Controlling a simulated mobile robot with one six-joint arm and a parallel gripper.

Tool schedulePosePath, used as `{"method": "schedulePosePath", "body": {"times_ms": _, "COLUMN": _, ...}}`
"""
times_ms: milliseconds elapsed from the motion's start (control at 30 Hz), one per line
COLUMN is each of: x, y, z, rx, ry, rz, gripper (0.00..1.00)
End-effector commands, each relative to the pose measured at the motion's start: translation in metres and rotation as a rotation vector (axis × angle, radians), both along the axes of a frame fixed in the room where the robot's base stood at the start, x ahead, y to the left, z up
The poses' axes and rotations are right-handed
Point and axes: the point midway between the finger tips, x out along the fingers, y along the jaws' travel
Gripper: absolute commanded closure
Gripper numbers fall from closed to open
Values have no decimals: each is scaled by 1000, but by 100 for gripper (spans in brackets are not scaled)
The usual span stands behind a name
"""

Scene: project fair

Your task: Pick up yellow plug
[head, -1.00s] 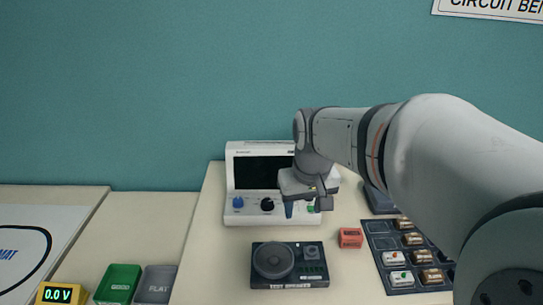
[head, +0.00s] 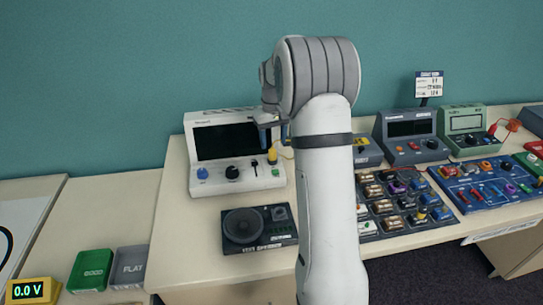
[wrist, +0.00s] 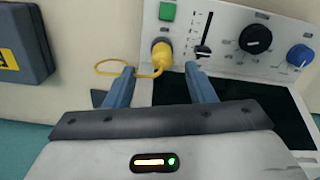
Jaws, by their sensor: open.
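The yellow plug (wrist: 161,54) sits in the front panel of a white instrument, with a thin yellow cable looping left in the wrist view. In the head view the plug (head: 272,156) shows small near the instrument's right side. My gripper (wrist: 160,70) is open. Its two blue-grey fingers point toward the panel, and the plug appears between and just beyond their tips. I cannot tell the remaining distance, and I see no contact. In the head view my gripper (head: 274,132) is partly hidden by my arm.
The white instrument (head: 213,185) has knobs, a slider and a green button (wrist: 167,11). A tray of component blocks (head: 368,224), two more instruments and a blue board (head: 447,190) are to the right. Free table lies left of the speaker.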

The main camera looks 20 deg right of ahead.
Motion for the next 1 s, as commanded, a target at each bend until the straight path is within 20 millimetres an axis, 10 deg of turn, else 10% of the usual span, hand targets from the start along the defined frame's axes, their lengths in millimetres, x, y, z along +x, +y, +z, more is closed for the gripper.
{"method": "schedulePosePath", "body": {"times_ms": 633, "x": 0, "y": 3, "z": -53, "rx": 0, "ry": -1, "rz": 1, "gripper": 51}}
{"method": "schedulePosePath", "body": {"times_ms": 1000, "x": 0, "y": 4, "z": -52, "rx": 0, "ry": -1, "rz": 2, "gripper": 81}}
